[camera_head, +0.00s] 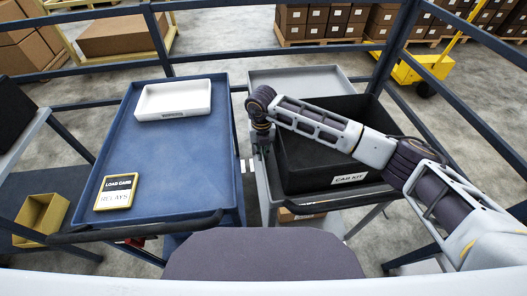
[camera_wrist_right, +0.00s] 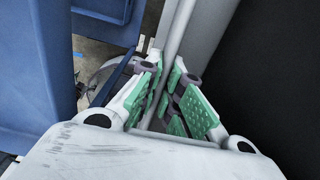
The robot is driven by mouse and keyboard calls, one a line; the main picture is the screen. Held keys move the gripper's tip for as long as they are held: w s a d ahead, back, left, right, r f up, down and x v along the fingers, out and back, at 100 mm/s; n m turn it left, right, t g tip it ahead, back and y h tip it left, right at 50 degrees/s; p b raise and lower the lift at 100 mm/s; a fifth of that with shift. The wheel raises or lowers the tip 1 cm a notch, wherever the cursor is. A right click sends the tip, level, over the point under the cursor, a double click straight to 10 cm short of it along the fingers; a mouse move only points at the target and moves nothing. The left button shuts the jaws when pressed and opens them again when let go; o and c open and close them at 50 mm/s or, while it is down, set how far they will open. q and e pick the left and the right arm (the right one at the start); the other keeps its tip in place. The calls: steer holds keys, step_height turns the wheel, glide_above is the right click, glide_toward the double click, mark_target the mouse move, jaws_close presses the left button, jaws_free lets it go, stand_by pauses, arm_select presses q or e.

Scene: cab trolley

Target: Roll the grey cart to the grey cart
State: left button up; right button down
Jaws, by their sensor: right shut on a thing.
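The grey cart (camera_head: 290,78) stands right of centre, with a black bin labelled CAB KIT (camera_head: 335,150) on it. My right arm reaches across the bin to the cart's left side. My right gripper (camera_head: 263,148) is at that edge, largely hidden by its wrist in the head view. In the right wrist view its green-padded fingers (camera_wrist_right: 175,88) are closed around the cart's thin grey rim (camera_wrist_right: 180,32). A second grey-edged surface (camera_head: 33,133) shows at the far left, mostly cut off; I cannot tell whether it is a cart. My left gripper is out of view.
A blue cart (camera_head: 165,150) stands close on the left, a narrow gap from the grey cart. Dark blue rails (camera_head: 225,68) run behind both. A yellow pallet jack (camera_head: 425,68) stands beyond.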

steer(key=c, duration=1.5)
jaws_free()
steer(key=shift+d, duration=0.1)
steer(key=shift+r, duration=6)
